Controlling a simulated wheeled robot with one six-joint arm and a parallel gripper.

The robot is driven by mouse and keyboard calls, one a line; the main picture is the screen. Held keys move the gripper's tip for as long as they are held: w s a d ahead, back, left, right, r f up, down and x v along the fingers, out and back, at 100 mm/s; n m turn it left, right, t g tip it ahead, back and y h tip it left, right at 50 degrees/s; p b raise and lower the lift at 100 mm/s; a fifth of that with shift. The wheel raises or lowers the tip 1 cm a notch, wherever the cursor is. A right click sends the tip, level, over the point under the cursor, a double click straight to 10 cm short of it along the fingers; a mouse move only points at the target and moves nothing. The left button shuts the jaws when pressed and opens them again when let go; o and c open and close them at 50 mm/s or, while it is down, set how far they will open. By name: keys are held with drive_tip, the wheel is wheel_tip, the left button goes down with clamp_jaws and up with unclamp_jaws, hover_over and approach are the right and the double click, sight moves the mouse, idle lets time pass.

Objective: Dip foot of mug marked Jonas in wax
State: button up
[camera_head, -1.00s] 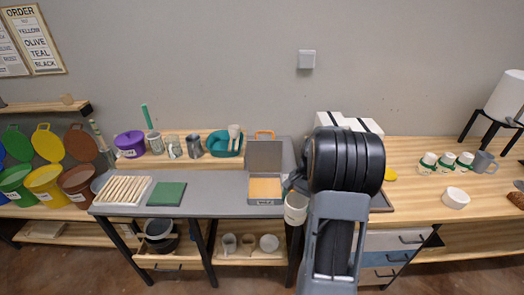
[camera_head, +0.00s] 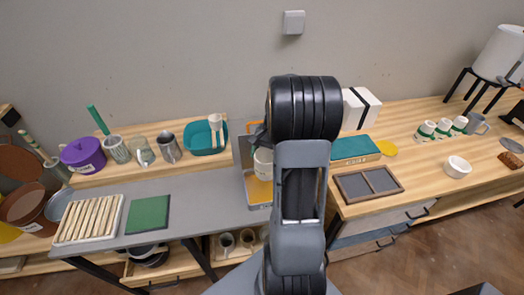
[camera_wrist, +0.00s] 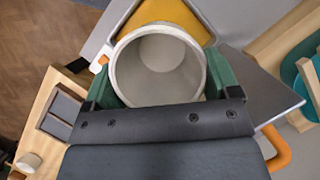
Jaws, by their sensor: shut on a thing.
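A pale, off-white mug (camera_wrist: 158,70) is held upright between the green-padded fingers of my gripper (camera_wrist: 160,88), which is shut on it. The wrist view looks into its empty inside; no name shows. In the head view the mug (camera_head: 262,160) is partly hidden behind my arm. It is over or just in front of an open grey box with yellow-orange wax (camera_head: 259,192); the wax also shows beyond the mug in the wrist view (camera_wrist: 188,14). I cannot tell whether the foot touches the wax.
A green pad (camera_head: 148,214) and a rack of pale sticks (camera_head: 90,219) lie left of the box. A teal bowl (camera_head: 203,137) stands behind. A dark divided tray (camera_head: 368,184) lies right. Several mugs with green bands (camera_head: 442,130) stand far right.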

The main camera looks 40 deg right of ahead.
drive_tip(key=shift+s+f+b, duration=0.1)
drive_tip(key=shift+f+b, duration=1.85)
drive_tip(key=shift+f, duration=0.25)
drive_tip(key=shift+f+b, duration=0.95)
drive_tip(key=shift+f, duration=0.85)
drive_tip(key=shift+f+b, duration=0.6)
drive_tip(key=shift+f, duration=0.35)
drive_tip(key=shift+r, duration=0.2)
drive_tip(key=shift+r+p, duration=1.35)
drive_tip(key=shift+p, duration=0.15)
drive_tip(key=shift+r, duration=0.1)
wheel_tip(320, 180, up, 7)
drive_tip(key=p, duration=0.6)
drive_tip(key=shift+a, duration=0.1)
